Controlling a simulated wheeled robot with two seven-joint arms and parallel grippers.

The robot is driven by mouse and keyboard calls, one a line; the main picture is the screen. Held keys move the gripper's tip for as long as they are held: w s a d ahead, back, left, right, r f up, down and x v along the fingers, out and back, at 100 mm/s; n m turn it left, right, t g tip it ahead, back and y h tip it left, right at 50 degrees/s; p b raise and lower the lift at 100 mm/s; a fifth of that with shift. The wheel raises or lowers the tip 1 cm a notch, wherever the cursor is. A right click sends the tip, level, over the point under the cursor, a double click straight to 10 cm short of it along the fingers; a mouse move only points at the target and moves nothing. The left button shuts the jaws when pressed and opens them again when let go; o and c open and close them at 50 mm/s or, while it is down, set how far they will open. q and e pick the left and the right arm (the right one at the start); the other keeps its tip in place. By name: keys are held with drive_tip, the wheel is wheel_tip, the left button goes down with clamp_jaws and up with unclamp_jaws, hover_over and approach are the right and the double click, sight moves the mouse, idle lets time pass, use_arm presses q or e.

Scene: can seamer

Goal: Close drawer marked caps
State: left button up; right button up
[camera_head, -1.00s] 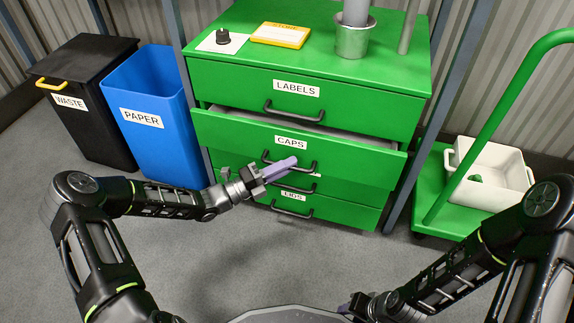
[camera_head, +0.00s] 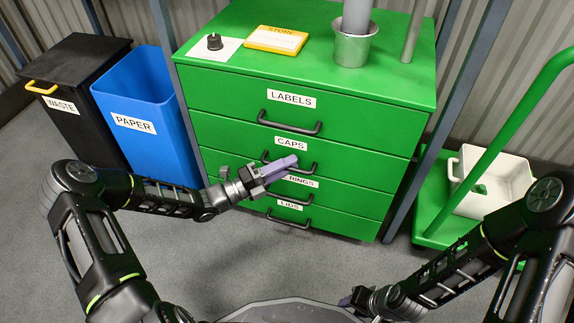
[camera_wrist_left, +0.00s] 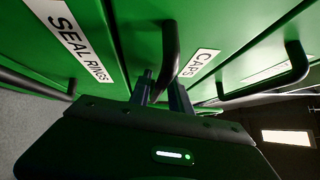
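The green drawer marked CAPS (camera_head: 345,160) is the second one down in the green cabinet, and its front looks flush with the drawers around it. Its dark bar handle (camera_head: 312,168) shows partly behind my left gripper (camera_head: 285,166). In the left wrist view, the CAPS label (camera_wrist_left: 199,63) is beside the handle (camera_wrist_left: 170,45). The handle bar runs between the left fingers (camera_wrist_left: 160,95), which look shut on it; the contact is partly hidden. My right gripper (camera_head: 348,300) is low at the bottom edge, away from the cabinet, its fingers mostly hidden.
The LABELS drawer (camera_head: 365,125) above looks shut, as do the RINGS and LIDS drawers below. A blue PAPER bin (camera_head: 150,140) and black WASTE bin (camera_head: 85,115) stand left. A green cart (camera_head: 435,205) with a white crate (camera_head: 465,180) stands right. Grey floor is clear in front.

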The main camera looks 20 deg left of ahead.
use_arm(q)
drive_tip(key=shift+f, duration=0.2)
drive_tip(key=r+p+v, duration=0.1)
drive_tip(key=p+v, duration=0.1)
drive_tip(key=v, duration=0.5)
drive_tip(key=shift+s+a+f, duration=0.3)
drive_tip(key=shift+a+f, duration=0.05)
drive_tip(key=shift+f, duration=0.05)
